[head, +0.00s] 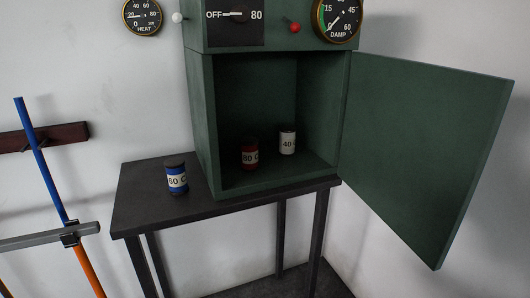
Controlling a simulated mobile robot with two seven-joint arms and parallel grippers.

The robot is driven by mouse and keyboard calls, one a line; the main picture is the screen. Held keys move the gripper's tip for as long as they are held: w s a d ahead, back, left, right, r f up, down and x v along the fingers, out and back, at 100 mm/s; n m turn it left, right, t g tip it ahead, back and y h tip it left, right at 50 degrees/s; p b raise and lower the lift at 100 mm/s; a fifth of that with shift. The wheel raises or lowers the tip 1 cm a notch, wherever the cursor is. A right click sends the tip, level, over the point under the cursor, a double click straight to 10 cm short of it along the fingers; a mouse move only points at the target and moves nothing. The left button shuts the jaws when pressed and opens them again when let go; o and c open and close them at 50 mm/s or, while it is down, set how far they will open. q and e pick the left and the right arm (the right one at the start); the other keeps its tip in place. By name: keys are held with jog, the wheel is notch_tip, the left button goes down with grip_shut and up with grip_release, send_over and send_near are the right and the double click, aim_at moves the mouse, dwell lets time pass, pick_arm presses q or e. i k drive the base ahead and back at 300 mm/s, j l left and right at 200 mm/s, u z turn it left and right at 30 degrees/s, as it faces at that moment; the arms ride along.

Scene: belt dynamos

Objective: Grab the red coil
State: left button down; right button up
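The red coil (249,146) is a small upright cylinder with a label that seems to read "80 C". It stands on the floor of the open green cabinet (205,130), towards the front left. A white coil (288,138) marked "40" stands in the cabinet to its right and a little further back. A blue coil (177,188) marked "60 C" stands outside on the dark table (140,212), left of the cabinet. Neither of my grippers shows in the head view.
The cabinet door (425,150) is swung wide open to the right. Above the opening are an OFF/80 dial (236,17), a red knob (295,28) and a DAMP gauge (337,18). A blue and orange pole (45,165) leans at the left by a grey bar (35,240).

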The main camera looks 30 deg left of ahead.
aim_at(250, 150)
jog(key=i+j, duration=0.1)
jog(key=j, duration=0.35)
jog(key=i+j, duration=0.15)
jog(key=i, duration=0.25)
jog(key=i+j, duration=0.15)
jog(key=i, duration=0.25)
jog(key=i+l+u, duration=0.2)
jog(key=k+j+z, duration=0.1)
jog(key=z, duration=0.15)
